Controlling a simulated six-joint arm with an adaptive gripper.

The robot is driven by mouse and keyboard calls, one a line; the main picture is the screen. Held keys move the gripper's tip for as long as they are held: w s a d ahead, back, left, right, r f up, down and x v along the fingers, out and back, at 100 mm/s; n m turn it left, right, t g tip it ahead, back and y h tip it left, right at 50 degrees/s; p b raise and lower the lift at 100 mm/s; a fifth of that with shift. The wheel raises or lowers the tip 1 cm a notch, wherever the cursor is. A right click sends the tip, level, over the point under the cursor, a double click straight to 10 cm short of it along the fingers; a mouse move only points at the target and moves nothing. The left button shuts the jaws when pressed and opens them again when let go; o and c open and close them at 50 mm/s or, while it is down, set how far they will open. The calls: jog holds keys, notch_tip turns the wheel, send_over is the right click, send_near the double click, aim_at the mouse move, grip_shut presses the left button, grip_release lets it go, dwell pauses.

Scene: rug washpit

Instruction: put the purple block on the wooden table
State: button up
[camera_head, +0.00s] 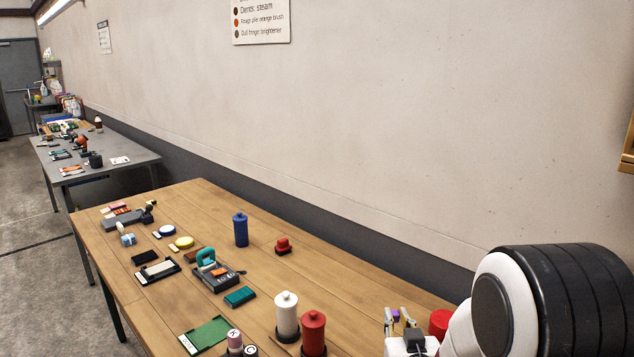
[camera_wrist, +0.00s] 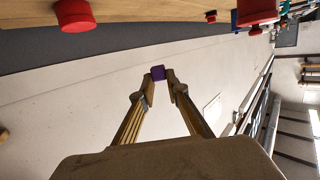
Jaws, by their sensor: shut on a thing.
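My gripper (camera_wrist: 160,82) is shut on the small purple block (camera_wrist: 158,72), which sits between the fingertips in the wrist view. In the head view my gripper (camera_head: 400,322) is at the lower right, and a bit of the purple block (camera_head: 396,315) shows between its fingers. The wooden table (camera_head: 200,192) runs from the lower middle to the left in the head view. The block appears held in the air near the table's right end; its exact height above the table I cannot tell.
A red bottle (camera_head: 313,333), a white bottle (camera_head: 287,315) and a red round thing (camera_head: 440,322) stand near my gripper. A blue bottle (camera_head: 240,230), a teal block (camera_head: 240,297) and a green tray (camera_head: 208,335) are farther left. Bare wood lies between them. A wall (camera_head: 400,150) runs behind.

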jog(key=shift+a, duration=0.1)
jog(key=s+a+f, duration=0.1)
jog(key=a+f, duration=0.1)
jog(key=a, duration=1.3)
jog(key=s+a+f, duration=0.1)
jog(key=a, duration=1.3)
jog(key=s+d+f+m+g+h, duration=0.3)
jog(key=s+d+m+h, duration=0.3)
jog(key=s+m+h, duration=0.3)
jog(key=shift+s+f+g+h, duration=0.15)
jog(key=shift+s+g+h, duration=0.3)
jog(key=shift+g+h, duration=0.5)
jog(key=shift+d, duration=0.1)
jog(key=shift+f, duration=2.5)
jog(key=shift+f, duration=0.1)
